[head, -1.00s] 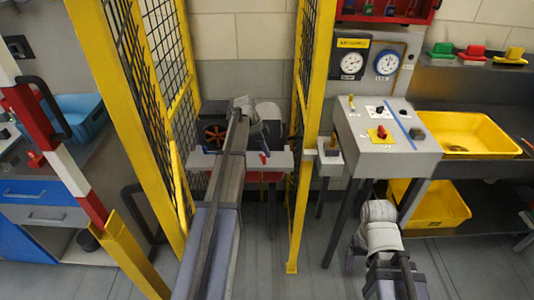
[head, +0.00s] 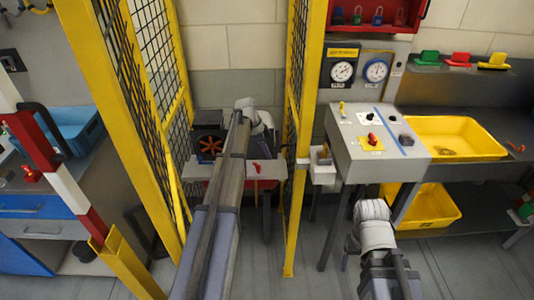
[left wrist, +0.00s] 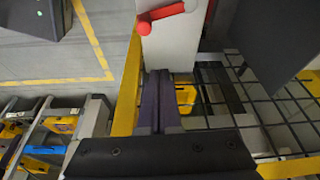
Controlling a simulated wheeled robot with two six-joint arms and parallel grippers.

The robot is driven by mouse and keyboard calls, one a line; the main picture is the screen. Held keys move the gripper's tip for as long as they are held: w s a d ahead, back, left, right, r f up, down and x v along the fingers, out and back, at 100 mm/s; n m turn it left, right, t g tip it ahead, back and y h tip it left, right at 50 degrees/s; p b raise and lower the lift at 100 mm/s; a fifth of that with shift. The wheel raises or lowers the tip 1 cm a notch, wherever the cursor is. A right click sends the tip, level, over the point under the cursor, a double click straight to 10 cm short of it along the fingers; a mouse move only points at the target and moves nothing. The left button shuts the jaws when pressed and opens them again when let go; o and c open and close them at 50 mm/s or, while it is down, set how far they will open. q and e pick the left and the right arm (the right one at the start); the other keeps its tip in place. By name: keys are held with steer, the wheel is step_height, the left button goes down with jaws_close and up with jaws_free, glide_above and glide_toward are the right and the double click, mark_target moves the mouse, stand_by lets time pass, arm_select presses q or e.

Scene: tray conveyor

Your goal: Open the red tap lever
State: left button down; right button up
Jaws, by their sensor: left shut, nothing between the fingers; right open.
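The red tap lever (left wrist: 165,12) lies on a pale grey block (left wrist: 172,45) at the top of the left wrist view. In the head view it is a small red piece (head: 257,168) on the grey shelf (head: 210,171) between the yellow mesh frames. My left gripper (left wrist: 158,74) is shut and empty, its dark fingers pointing at the pale block. The fingertips appear below the lever in the picture, apart from it. In the head view my left arm hides its own fingers.
Yellow mesh frames (head: 301,110) stand on both sides of my left arm. A sloped control panel (head: 371,145) stands right of the right frame, beside a yellow bin (head: 455,132). A red-white post (head: 62,180) is at the left.

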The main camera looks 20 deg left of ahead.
arm_select(q)
steer(key=p+v, duration=0.4)
steer(key=v, duration=0.2)
steer(key=shift+p, duration=0.35)
steer(key=shift+a, duration=0.1)
steer(key=shift+s, duration=0.1)
steer(key=s+d+n+g+y, duration=0.1)
steer(key=s+d+n, duration=0.1)
steer(key=s+d, duration=0.55)
steer(key=s+d+n+g, duration=0.1)
steer(key=s+d, duration=0.3)
steer(key=d, duration=0.7)
steer(key=s+d+n+y, duration=0.1)
steer(key=s+d+n, duration=0.1)
steer(key=s+d, duration=0.4)
steer(key=s+d+n+y, duration=0.2)
steer(key=s+d, duration=0.4)
steer(key=s, duration=0.6)
steer(key=shift+s+f+n+y, duration=0.3)
steer(key=shift+s+f+n, duration=0.1)
steer(key=shift+f+n, duration=0.15)
